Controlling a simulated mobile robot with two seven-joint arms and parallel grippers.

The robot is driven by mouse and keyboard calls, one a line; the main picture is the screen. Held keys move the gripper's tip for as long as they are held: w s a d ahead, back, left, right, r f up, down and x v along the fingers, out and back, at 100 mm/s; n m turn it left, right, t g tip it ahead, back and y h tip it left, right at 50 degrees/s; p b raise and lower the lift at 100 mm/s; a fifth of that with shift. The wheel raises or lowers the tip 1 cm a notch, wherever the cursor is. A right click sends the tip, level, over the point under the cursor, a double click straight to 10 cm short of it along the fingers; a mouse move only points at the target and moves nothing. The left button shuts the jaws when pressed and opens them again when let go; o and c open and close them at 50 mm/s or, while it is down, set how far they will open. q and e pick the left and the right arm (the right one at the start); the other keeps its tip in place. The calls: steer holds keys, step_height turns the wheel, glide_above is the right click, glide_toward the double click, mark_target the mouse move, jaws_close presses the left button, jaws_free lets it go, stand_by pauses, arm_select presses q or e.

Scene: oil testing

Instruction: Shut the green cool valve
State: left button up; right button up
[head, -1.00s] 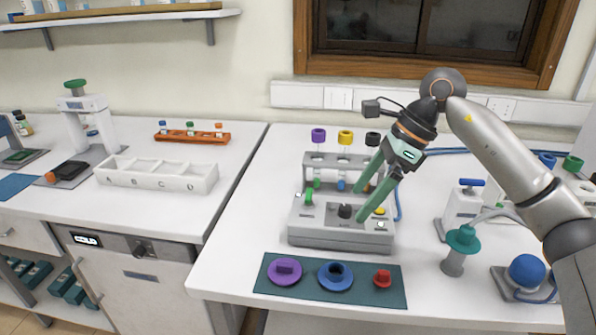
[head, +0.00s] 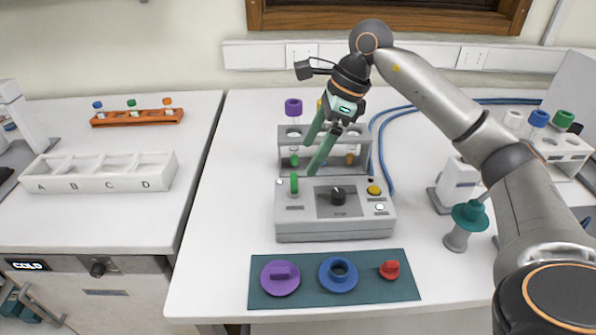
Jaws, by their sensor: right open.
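A grey test device (head: 335,228) stands on the right bench. A small green upright handle (head: 294,184), which looks like the cool valve, is at the left of its top. The label below the handle is too small to read. My right gripper (head: 310,158) has long green fingers and is open and empty. In the picture its fingertips are just above and right of the green handle, with a visible gap. They overlap the tube rack at the back of the device and hide part of it. My left gripper is out of view.
A black knob (head: 338,196) and a yellow button (head: 374,190) sit right of the handle. A rack part (head: 290,160) with capped tubes rises behind. A green mat (head: 312,290) with purple, blue and red pieces lies in front. A teal-topped stand (head: 470,215) is at right.

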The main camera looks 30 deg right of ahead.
mark_target(296, 180)
steer(key=x, duration=0.7)
steer(key=c, duration=1.4)
